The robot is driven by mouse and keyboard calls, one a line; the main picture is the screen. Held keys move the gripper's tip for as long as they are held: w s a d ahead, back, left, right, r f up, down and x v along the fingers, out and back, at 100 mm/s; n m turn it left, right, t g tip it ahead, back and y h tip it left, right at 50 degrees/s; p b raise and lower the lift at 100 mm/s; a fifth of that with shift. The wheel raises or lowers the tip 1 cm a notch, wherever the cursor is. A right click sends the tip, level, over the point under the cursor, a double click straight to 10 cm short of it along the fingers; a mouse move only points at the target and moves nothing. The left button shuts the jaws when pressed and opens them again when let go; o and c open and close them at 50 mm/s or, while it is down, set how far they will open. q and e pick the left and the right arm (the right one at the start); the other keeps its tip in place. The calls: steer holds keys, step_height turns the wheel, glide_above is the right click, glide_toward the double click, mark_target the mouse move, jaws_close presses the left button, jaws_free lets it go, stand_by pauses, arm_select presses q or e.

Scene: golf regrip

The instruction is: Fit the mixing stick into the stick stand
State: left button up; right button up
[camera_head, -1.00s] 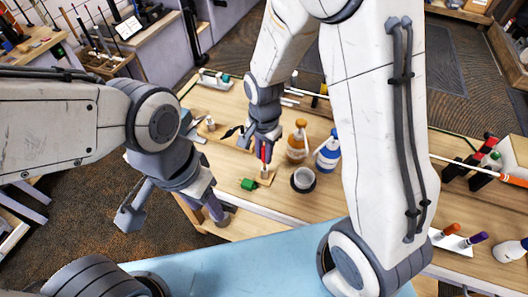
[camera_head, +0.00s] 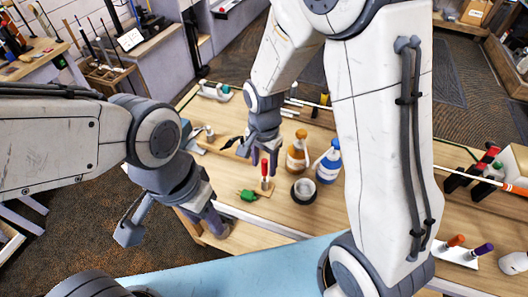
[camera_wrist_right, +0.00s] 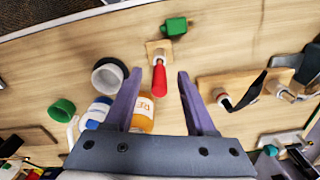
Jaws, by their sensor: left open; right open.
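The mixing stick with the red handle (camera_head: 265,168) stands in the small wooden stick stand (camera_head: 262,189) on the table. In the right wrist view the red handle (camera_wrist_right: 159,78) shows end-on, with the stand (camera_wrist_right: 153,49) beneath it; how deep the stick sits is hidden. My right gripper (camera_head: 261,156) is open just above the stick. In its wrist view the fingers (camera_wrist_right: 158,82) are spread on both sides of the handle, with gaps to each side. My left gripper (camera_head: 172,228) is open and empty, off the table's left front.
A green block (camera_head: 247,196) lies beside the stand. A dark cup (camera_head: 303,190), an orange bottle (camera_head: 297,152) and a blue-and-white bottle (camera_head: 328,162) stand close on the right. A wooden holder (camera_wrist_right: 232,86) lies near the right gripper.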

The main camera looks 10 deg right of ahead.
step_height(320, 180, up, 9)
steer(key=shift+r+b, duration=0.1)
steer(key=shift+b, duration=0.4)
stand_by(0.5)
steer(key=s+a+n+b, duration=0.1)
steer(key=s+a+n, duration=0.1)
steer(key=s+n, duration=0.6)
steer(key=s+a+n+y+b, duration=0.1)
steer(key=s+a+n, duration=0.2)
steer(key=s+n, duration=0.6)
steer(key=shift+s+f, duration=0.25)
steer(key=shift+s, duration=0.2)
